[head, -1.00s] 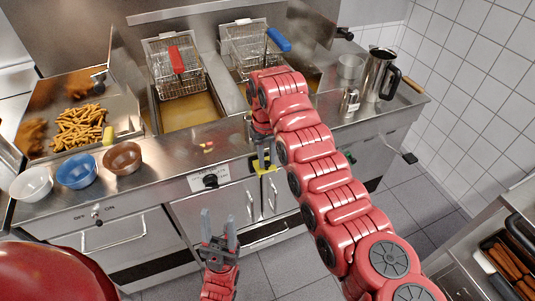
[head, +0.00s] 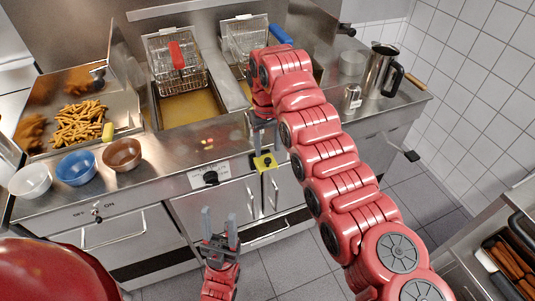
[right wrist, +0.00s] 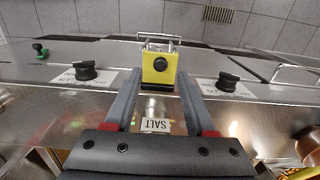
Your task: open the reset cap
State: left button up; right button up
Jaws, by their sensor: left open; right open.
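The reset cap is a yellow box with a round black knob (head: 265,162) on the front of the fryer counter, between two black dials. In the right wrist view the yellow box (right wrist: 154,79) with its black knob faces me, between and just beyond the fingertips. My right gripper (head: 266,137) is open and empty, just above the box in the head view. It also shows open in the right wrist view (right wrist: 158,76); contact with the box cannot be told. My left gripper (head: 219,222) is open and empty, low in front of the cabinet doors.
Two fryer baskets, one with a red handle (head: 177,57) and one with a blue handle (head: 281,34), sit at the back. White (head: 30,182), blue (head: 77,169) and brown (head: 122,155) bowls stand at the left counter edge. A metal jug (head: 378,72) stands right.

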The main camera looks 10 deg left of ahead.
notch_tip(320, 180, up, 5)
notch_tip(320, 180, up, 9)
jog(key=p, duration=0.9)
send_over(267, 158)
jog(key=shift+f, duration=0.15)
